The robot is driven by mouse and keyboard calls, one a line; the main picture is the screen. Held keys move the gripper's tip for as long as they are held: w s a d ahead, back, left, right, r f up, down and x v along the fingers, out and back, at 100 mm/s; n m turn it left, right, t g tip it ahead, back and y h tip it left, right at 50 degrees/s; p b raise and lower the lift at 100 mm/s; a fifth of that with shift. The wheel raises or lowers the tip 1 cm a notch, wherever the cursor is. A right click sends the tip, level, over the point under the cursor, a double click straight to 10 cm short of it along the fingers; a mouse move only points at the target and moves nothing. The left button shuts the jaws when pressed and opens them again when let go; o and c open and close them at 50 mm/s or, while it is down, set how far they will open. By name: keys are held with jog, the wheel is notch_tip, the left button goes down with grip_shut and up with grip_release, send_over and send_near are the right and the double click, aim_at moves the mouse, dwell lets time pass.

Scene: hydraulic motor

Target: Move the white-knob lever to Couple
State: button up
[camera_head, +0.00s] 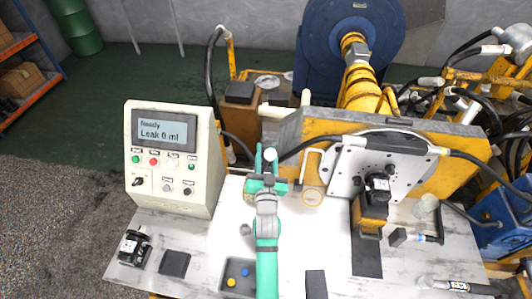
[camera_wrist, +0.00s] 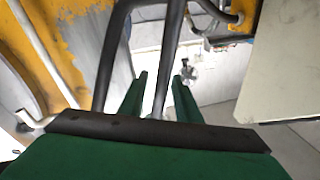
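My green gripper (camera_head: 264,152) is over the bench, between the control box and the yellow machine block, and points away from the head camera. In the wrist view the two green fingers (camera_wrist: 159,78) stand apart, with a thin dark rod or hose running between them in the picture; I cannot tell whether they touch it. A pale rounded knob (camera_head: 270,154) appears at the fingertips in the head view. A pale upright stub (camera_head: 305,98) stands at the block's left rear. I cannot tell for sure which is the white-knob lever. No Couple marking is readable.
The control box (camera_head: 170,155) stands left of the gripper; its screen reads "Leak 0 ml". The yellow block (camera_head: 455,170) with its grey plate is to the right. Black hoses (camera_wrist: 112,50) pass close to the fingers. A tray (camera_head: 232,283) with small coloured parts lies near the front.

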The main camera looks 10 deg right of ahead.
jog(key=s+a+f, duration=0.1)
jog(key=s, duration=0.9)
jog(key=shift+s+a+f, duration=0.2)
jog(key=shift+s+a, duration=0.05)
jog(key=shift+a, duration=0.05)
jog(key=c, duration=0.5)
jog(key=w+a+f+n+g, duration=0.1)
jog(key=a, duration=0.1)
jog(key=w+a+f+n, duration=0.1)
jog(key=w+a+n, duration=0.1)
jog(key=a, duration=0.1)
jog(key=w+a+f+n+g+y, duration=0.1)
jog(key=a+f+n, duration=0.1)
jog(key=shift+w+a+g, duration=0.2)
jog(key=shift+w+g, duration=0.1)
jog(key=shift+w, duration=0.05)
grip_shut()
jog(key=w+a+f+n+g+h, duration=0.2)
jog(key=a+n+g, duration=0.1)
jog(key=a+n, duration=0.1)
jog(key=s+a+r+g+h, duration=0.3)
jog(key=s+r+h, duration=0.4)
jog(key=r+h, duration=0.25)
jog(key=s+d+x, duration=0.1)
jog(key=s+x, duration=0.1)
jog(key=x, duration=1)
jog(key=shift+d+n, duration=0.4)
jog(key=shift+d, duration=0.25)
